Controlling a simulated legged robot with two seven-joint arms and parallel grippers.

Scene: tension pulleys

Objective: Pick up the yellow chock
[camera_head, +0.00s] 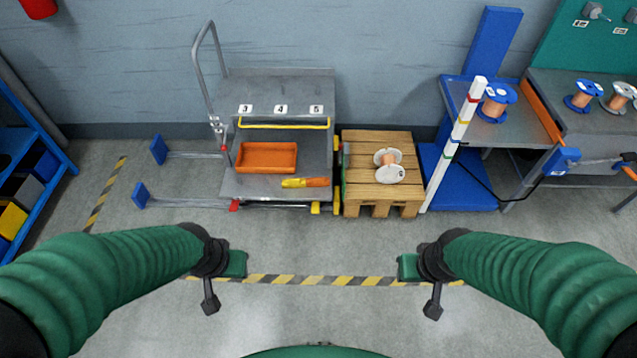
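A small yellow piece (315,208) shows low at the front right of the grey cart (240,188), near the floor; it may be the yellow chock, but it is too small to be sure. A yellow-and-orange object (294,183) lies on the cart's lower deck, to the right of an orange tray (266,157). My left gripper (237,265) and my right gripper (407,267) hang over the floor in front of the cart, well apart from these things. The fingers are not clear enough to show whether they are open.
A wooden pallet stack (365,191) with a white-flanged spool (390,166) stands right of the cart. A blue shelf (50,130) is at left. The striped floor line (310,280) has clear floor around it.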

